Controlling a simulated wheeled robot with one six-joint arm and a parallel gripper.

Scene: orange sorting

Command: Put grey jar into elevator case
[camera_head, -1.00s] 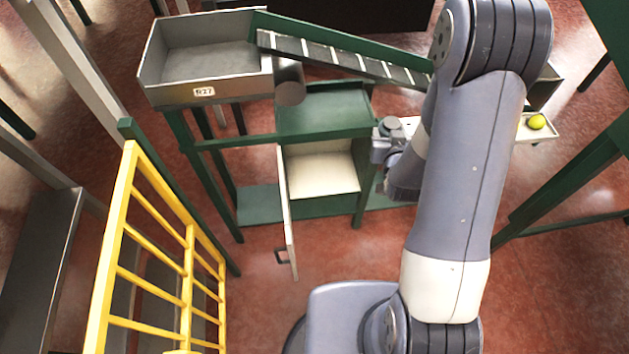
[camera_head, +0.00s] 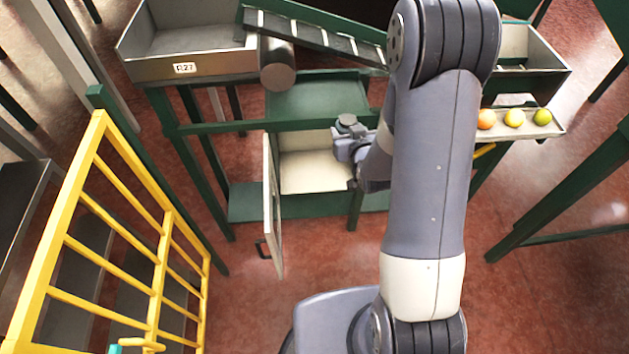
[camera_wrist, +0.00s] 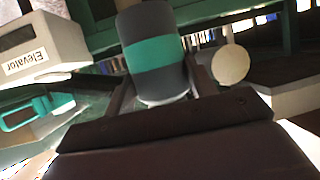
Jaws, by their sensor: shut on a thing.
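The grey jar (camera_wrist: 150,22) with a teal band is at the top middle of the wrist view. My gripper (camera_wrist: 162,82) is shut on it, with a finger on each side. I cannot match this case surely in the head view. There the end of my arm is in front of the green frame, and the jar cannot be made out clearly.
A pale open compartment (camera_head: 315,172) with its door (camera_head: 272,200) swung open is mid-picture. A yellow rail (camera_head: 160,270) stands left. A tray (camera_head: 545,131) of fruit is right. Red floor is clear in front.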

